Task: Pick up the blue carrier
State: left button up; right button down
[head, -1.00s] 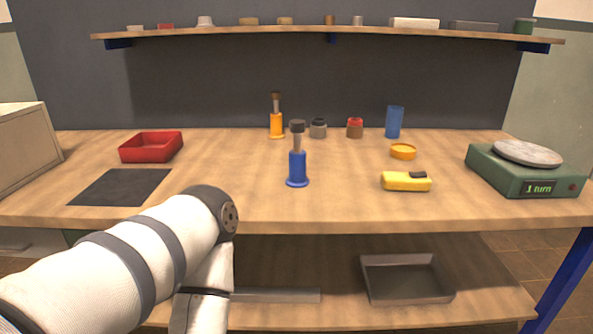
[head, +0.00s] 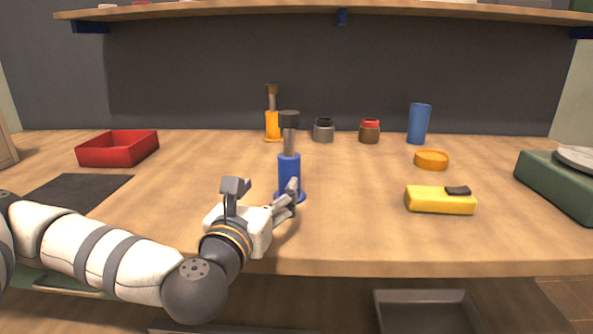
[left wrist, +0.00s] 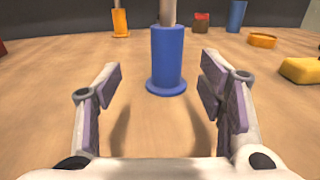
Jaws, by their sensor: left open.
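The blue carrier (head: 289,172) stands upright on the workbench, with a flanged blue base and a grey rod with a dark cap rising from it. My left gripper (head: 264,188) is open and empty just in front of it, low over the bench. In the left wrist view the blue carrier (left wrist: 168,62) stands straight ahead, beyond the fingertips and roughly centred between the two open fingers (left wrist: 160,88). The fingers appear apart from it. The cap is outside the wrist view. My right gripper is not in view.
A yellow block-like tool (head: 438,200) and an orange ring-shaped dish (head: 431,160) lie right. A red tray (head: 117,149) is left.

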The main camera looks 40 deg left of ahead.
aim_at(286, 170)
pick_arm(q)
jog(key=w+f+b, duration=0.1)
jog(key=b, duration=0.3)
jog(key=shift+a+f, duration=0.15)
jog(key=shift+f, duration=0.05)
jog(key=x, duration=0.3)
jog(key=r+x, duration=0.1)
jog(key=x, duration=0.2)
jog(key=d+p+x, duration=0.1)
jog(key=x, duration=0.3)
jog(key=shift+w+r, duration=0.1)
jog(key=shift+r, duration=0.2)
jog(key=shift+a+r, duration=0.1)
grip_shut()
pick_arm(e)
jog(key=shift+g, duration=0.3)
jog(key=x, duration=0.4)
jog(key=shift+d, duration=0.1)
